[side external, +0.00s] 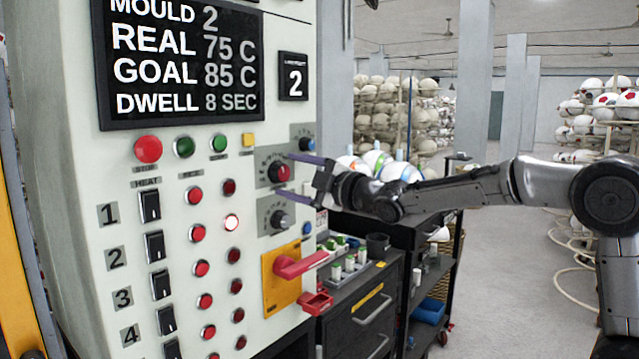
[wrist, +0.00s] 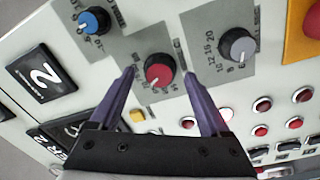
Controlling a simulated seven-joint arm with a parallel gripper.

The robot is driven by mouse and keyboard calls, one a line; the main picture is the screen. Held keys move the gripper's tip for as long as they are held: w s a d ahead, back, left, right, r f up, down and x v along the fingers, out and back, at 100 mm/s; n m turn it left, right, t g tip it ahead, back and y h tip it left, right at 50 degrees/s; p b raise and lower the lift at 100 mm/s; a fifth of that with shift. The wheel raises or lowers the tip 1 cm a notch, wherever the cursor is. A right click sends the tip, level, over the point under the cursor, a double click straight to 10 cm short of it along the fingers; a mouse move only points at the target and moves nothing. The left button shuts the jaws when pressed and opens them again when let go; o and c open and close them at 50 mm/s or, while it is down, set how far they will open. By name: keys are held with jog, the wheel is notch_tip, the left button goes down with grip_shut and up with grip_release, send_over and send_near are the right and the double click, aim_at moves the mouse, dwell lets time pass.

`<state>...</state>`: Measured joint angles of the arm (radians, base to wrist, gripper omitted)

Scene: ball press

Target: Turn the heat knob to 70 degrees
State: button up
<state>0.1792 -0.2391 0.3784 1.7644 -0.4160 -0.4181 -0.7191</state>
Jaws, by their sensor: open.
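The control panel (side external: 60,160) carries a red knob (side external: 279,172) on a grey plate. Its label is too small to read, so I cannot confirm that it is the heat knob. The red knob also shows in the wrist view (wrist: 159,70). My gripper (side external: 287,175) is open, with one fingertip on each side of the red knob; I cannot tell whether either touches it. The display (side external: 180,60) reads mould 2, real 75 C, goal 85 C, dwell 8 sec.
A blue knob (wrist: 95,21) and a grey knob (wrist: 237,46) flank the red one. Below are a red lever (side external: 300,264) on an orange plate, and a dark cart (side external: 360,310) with small bottles. Buttons and switches fill the panel's left.

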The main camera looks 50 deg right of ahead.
jog(key=s, duration=1.2)
jog(key=shift+s+f, duration=0.3)
jog(key=shift+s, duration=0.1)
jog(key=shift+a, duration=0.15)
jog(key=s+a+f+m+g, duration=0.2)
jog(key=s+f+m+g, duration=0.4)
jog(key=s+f, duration=0.5)
jog(key=s+a+f+m+g, duration=0.3)
jog(key=s+f+m+g, duration=0.3)
jog(key=s+f, duration=0.4)
jog(key=shift+s+a+f+m+g, duration=0.15)
jog(key=shift+s+f+m+g, duration=0.25)
jog(key=shift+f, duration=0.35)
